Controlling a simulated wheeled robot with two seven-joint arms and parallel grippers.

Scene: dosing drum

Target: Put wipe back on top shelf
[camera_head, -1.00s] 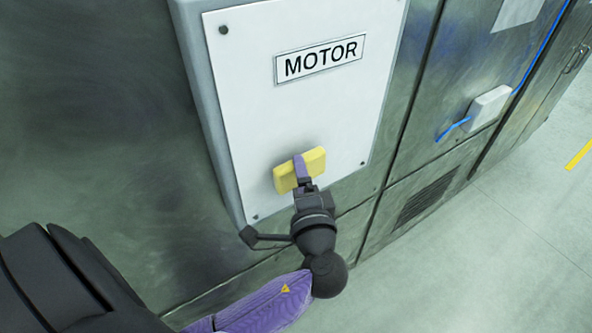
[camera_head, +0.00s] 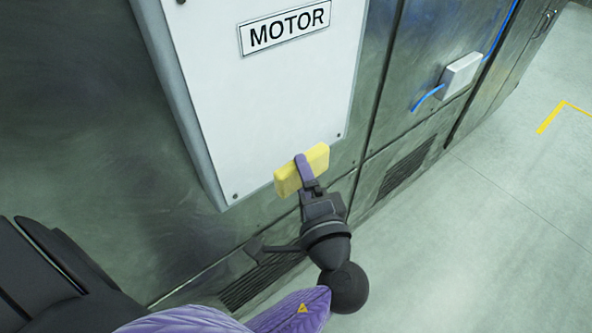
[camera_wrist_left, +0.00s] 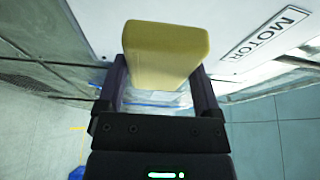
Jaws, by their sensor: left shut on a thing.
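The wipe is a yellow block (camera_head: 315,163), held out in front of the lower edge of the motor panel in the head view. My left gripper (camera_head: 303,172) is shut on it, with one purple finger lying across its near face. In the left wrist view the yellow wipe (camera_wrist_left: 165,50) stands up between the two dark fingers of the left gripper (camera_wrist_left: 160,85). My right gripper is not in view. No shelf can be made out in these frames.
A white panel marked MOTOR (camera_head: 255,100) is on the metal cabinet wall behind the wipe. A small white box (camera_head: 461,75) with a blue cable sits on the wall at right. Vent grilles (camera_head: 405,170) are lower down. Open floor (camera_head: 500,230) lies to the right.

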